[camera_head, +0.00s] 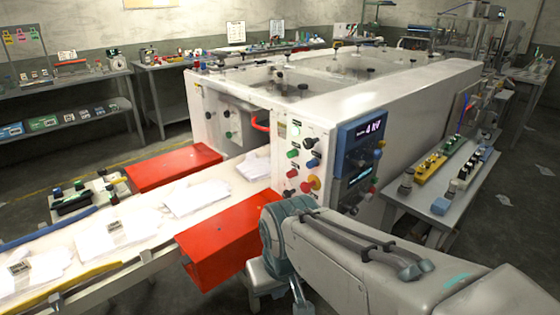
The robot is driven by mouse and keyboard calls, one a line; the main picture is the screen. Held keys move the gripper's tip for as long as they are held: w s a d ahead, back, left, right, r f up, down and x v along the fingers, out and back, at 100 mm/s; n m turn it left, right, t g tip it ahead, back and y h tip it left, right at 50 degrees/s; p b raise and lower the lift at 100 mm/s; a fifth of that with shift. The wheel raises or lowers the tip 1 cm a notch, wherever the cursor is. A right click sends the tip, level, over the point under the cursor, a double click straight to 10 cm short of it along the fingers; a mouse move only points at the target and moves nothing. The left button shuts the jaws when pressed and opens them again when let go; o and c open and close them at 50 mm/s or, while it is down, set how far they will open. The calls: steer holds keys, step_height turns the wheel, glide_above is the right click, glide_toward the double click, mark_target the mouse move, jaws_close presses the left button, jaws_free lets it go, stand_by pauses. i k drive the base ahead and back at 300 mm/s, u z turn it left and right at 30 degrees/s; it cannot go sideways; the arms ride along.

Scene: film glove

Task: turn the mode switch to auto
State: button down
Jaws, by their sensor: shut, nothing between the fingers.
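The control panel (301,168) is on the white front end of the large machine (345,102), near the middle of the head view. It carries several small black, green and red knobs or buttons and a red knob on yellow (312,182). The labels are too small to read, so I cannot tell which control is the mode switch or where it points. A blue display unit (361,145) with lit digits sits right of these controls. My arm reaches in from the lower right and bends down in front of the machine, below the panel. My gripper is not visible.
A conveyor (130,274) with white film pieces runs into the machine from the left, between red guards (172,166) and (229,238). A grey side table (410,203) with bottles and coloured blocks stands at the right. Shelves and benches line the back wall.

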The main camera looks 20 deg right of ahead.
mark_target(308, 144)
steer(key=u, duration=0.2)
steer(key=k, duration=0.6)
steer(key=u, duration=0.6)
steer(key=k, duration=0.65)
steer(key=z, duration=0.75)
steer(key=i, duration=1.55)
steer(key=u, duration=0.45)
